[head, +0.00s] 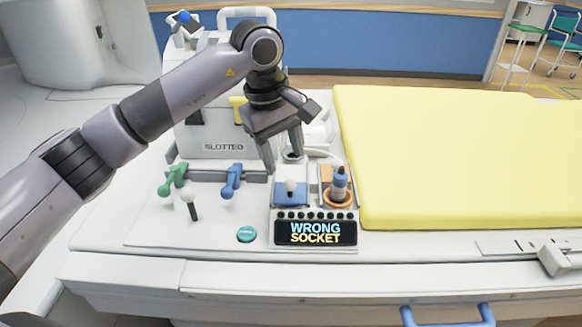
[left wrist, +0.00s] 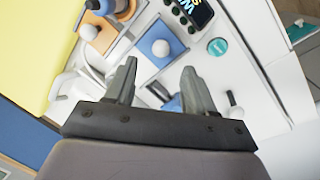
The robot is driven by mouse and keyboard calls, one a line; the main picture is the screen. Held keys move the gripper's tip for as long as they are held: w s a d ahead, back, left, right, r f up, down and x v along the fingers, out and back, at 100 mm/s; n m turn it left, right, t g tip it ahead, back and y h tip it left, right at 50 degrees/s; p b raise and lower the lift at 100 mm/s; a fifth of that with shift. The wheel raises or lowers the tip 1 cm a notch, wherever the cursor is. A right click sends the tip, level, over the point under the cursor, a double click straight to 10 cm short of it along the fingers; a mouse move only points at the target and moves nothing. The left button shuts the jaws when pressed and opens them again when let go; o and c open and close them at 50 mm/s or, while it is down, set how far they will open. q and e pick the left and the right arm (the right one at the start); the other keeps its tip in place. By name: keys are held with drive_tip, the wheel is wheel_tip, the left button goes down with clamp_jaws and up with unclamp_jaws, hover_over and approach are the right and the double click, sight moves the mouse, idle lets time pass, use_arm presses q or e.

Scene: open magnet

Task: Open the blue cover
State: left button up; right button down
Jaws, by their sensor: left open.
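The blue cover (head: 283,199) is a small square plate with a white ball knob (head: 291,186), on the panel left of the orange socket. It looks flat and closed. In the left wrist view the blue cover (left wrist: 148,39) and its knob (left wrist: 161,48) lie just beyond my fingertips. My left gripper (head: 284,160) is open and empty, pointing down above and behind the cover, apart from it. Its two fingers also show in the left wrist view (left wrist: 160,72). My right gripper is in neither view.
A blue and grey plug (head: 340,182) stands in the orange socket (head: 337,202) right of the cover. A display (head: 316,233) reads "WRONG SOCKET". Green (head: 172,180) and blue (head: 231,181) levers stand left, a box marked "SLOTTED" (head: 215,135) behind. A yellow mattress (head: 450,150) lies right.

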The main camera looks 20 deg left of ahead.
sight(289, 181)
use_arm(q)
drive_tip(key=shift+w+d+f+p, duration=0.15)
drive_tip(key=shift+f+p, duration=0.05)
drive_tip(key=shift+f, duration=0.95)
drive_tip(key=shift+w+d+f+p, duration=0.1)
drive_tip(key=shift+f+p, duration=0.1)
drive_tip(key=shift+f, duration=0.9)
drive_tip(key=shift+w+d+f+p, duration=0.15)
drive_tip(key=shift+f+p, duration=0.05)
drive_tip(key=shift+f, duration=0.95)
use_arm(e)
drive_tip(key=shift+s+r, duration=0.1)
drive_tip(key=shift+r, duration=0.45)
